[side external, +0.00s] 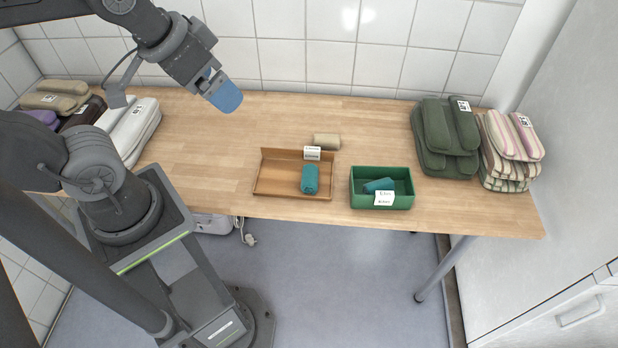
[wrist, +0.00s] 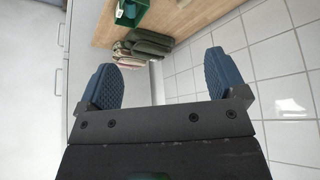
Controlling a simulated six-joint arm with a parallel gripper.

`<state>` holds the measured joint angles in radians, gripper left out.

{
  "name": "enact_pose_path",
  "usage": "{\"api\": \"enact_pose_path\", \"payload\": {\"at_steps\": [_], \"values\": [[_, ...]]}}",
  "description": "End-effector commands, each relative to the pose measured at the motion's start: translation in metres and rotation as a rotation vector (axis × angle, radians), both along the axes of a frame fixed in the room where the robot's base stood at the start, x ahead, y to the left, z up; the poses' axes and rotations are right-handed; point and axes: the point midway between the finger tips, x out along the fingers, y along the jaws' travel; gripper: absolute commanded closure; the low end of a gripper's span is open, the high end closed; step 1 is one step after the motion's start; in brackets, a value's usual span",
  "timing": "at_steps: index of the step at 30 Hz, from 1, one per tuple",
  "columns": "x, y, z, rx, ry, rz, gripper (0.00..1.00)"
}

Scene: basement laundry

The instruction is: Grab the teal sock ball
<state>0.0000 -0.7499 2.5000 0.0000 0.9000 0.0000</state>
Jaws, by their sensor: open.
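A teal rolled sock bundle (side external: 310,181) lies in a shallow brown tray (side external: 265,186) on the table. A second, darker teal roll (side external: 378,185) lies inside a green box (side external: 398,201) to the right of the tray; I cannot tell which one is the sock ball meant. My gripper (side external: 226,97) is up at the back left, above the table and well apart from both. In the wrist view my gripper (wrist: 165,78) shows its two blue fingers spread wide with nothing between them. The green box shows partly at the top edge of the wrist view (wrist: 141,17).
A beige roll (side external: 326,141) lies behind the tray. Folded green towels (side external: 440,160) and striped towels (side external: 508,165) are stacked on the right. White towels (side external: 137,125) and brown ones lie on the left. The wooden table (side external: 385,130) is clear behind the green box.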

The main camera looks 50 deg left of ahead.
Motion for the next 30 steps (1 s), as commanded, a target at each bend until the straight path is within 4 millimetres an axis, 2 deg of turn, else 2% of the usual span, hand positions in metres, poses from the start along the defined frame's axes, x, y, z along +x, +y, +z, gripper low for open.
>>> {"api": "enact_pose_path", "payload": {"at_steps": [3,10,14,19,23,26,30], "values": [[0.0,0.0,0.0,0.0,0.0,0.0,0.19],[0.001,0.0,0.0,-0.002,0.003,0.004,0.19],[0.014,0.001,-0.003,-0.02,0.035,0.043,0.19],[0.056,0.004,-0.018,-0.072,0.121,0.17,0.19],[0.093,0.007,-0.041,-0.113,0.194,0.29,0.19],[0.119,0.01,-0.065,-0.139,0.248,0.384,0.19],[0.152,0.014,-0.106,-0.168,0.323,0.518,0.19]]}}
